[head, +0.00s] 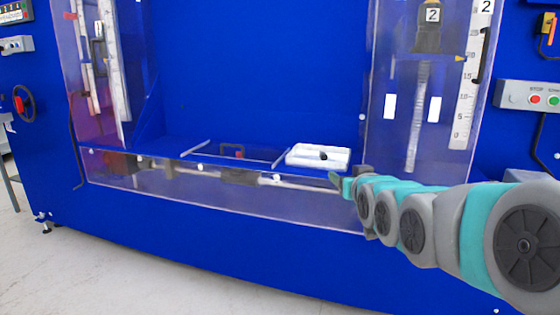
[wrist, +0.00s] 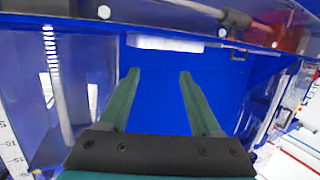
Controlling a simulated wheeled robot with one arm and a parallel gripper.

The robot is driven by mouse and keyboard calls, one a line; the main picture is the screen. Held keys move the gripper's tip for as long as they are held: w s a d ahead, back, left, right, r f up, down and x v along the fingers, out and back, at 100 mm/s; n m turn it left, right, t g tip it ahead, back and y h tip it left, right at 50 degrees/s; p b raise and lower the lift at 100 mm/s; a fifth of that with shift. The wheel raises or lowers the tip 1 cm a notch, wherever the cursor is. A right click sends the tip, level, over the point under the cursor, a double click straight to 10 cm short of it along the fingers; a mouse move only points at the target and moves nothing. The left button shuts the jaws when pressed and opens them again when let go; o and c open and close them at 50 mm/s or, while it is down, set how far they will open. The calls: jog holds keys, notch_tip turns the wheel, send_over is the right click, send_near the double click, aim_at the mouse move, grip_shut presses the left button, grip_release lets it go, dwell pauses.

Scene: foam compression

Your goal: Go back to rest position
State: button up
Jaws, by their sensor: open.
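My gripper (wrist: 158,85) is open and empty in the wrist view, its two green fingers apart with only blue panel seen between them. In the head view my arm reaches in from the right, and my gripper (head: 338,181) is at the front of the blue machine (head: 260,70), near the right end of the lower clear panel. A white foam block (head: 318,156) with a dark spot lies on the machine's ledge, just behind and left of the gripper. A white strip, possibly this block, shows beyond the fingertips in the wrist view (wrist: 165,43).
Clear covers (head: 420,90) with scales stand at the right and left of the machine. A control box with buttons (head: 530,97) is at the far right. A black handwheel (head: 25,102) is at the left. The floor (head: 120,265) in front is clear.

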jog(key=s+f+g+h, duration=0.1)
jog(key=s+f+g, duration=0.5)
jog(key=s+f, duration=0.6)
jog(key=s+f+g, duration=0.6)
jog(key=s+f, duration=0.3)
jog(key=s, duration=0.5)
jog(key=s+f+g, duration=0.3)
jog(key=s+g, duration=0.2)
jog(key=s, duration=1.1)
jog(key=shift+s+a+m, duration=0.2)
jog(key=shift+s+m, duration=0.15)
jog(key=shift+m, duration=0.05)
